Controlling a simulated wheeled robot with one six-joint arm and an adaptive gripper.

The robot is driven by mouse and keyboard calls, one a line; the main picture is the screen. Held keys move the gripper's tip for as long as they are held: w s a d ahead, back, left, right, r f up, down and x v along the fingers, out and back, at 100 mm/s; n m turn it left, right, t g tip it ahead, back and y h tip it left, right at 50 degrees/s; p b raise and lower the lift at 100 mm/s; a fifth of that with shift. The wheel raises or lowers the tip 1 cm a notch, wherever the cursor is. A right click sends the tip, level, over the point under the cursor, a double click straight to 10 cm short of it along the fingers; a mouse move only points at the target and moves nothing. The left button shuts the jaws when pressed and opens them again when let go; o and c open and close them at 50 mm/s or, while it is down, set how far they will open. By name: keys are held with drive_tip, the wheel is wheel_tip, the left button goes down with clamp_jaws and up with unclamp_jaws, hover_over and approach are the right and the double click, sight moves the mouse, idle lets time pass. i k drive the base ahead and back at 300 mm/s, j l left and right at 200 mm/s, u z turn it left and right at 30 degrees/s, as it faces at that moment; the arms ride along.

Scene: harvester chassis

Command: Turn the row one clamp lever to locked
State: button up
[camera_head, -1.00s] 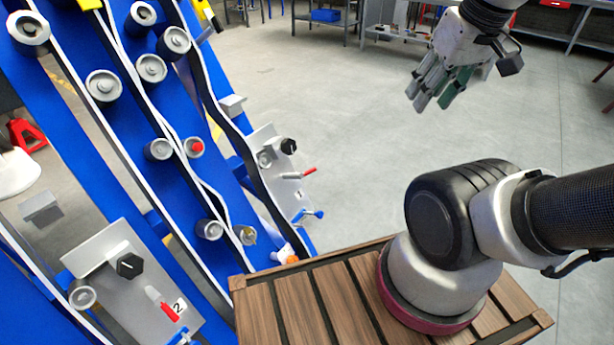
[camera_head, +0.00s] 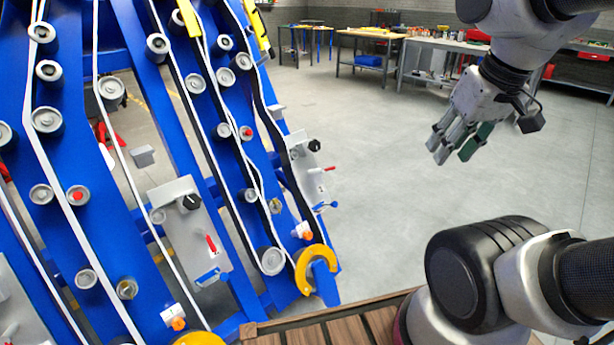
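The blue harvester chassis (camera_head: 165,90) fills the left side, carrying several plates. The right plate (camera_head: 300,158), numbered 1 in the earlier view, has a black knob (camera_head: 314,145), a short red-handled lever (camera_head: 329,169) pointing right and a blue handle (camera_head: 325,206) at its lower end. I cannot tell which of these is the clamp lever, nor its lock state. My gripper (camera_head: 458,144) is open and empty, with fingers pointing down-left. It hangs in the air right of the chassis, apart from the plate.
A middle plate (camera_head: 178,222) has a similar knob, red lever and blue handle. Part of another plate (camera_head: 18,300) shows at far left. A yellow curved hook (camera_head: 303,272) stands near the chassis's lower right. Workbenches (camera_head: 365,47) stand behind. The grey floor between is clear.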

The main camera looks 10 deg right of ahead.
sight(328, 169)
drive_tip(key=l+u, duration=0.15)
drive_tip(key=u, duration=0.2)
drive_tip(key=i+l+u, duration=0.1)
drive_tip(key=u, duration=0.3)
drive_tip(key=l+u, duration=0.2)
drive_tip(key=u, duration=0.15)
drive_tip(key=i+l, duration=0.1)
drive_tip(key=l, duration=0.5)
drive_tip(key=i+l, duration=0.1)
drive_tip(key=l, duration=0.45)
drive_tip(key=i+l, duration=0.1)
drive_tip(key=l, duration=1.05)
drive_tip(key=i+l, duration=0.15)
drive_tip(key=l, duration=0.45)
drive_tip(key=i+l, duration=0.1)
drive_tip(key=l, duration=0.45)
drive_tip(key=i+l, duration=0.1)
drive_tip(key=l, duration=0.5)
drive_tip(key=i+l, duration=0.1)
drive_tip(key=l, duration=0.45)
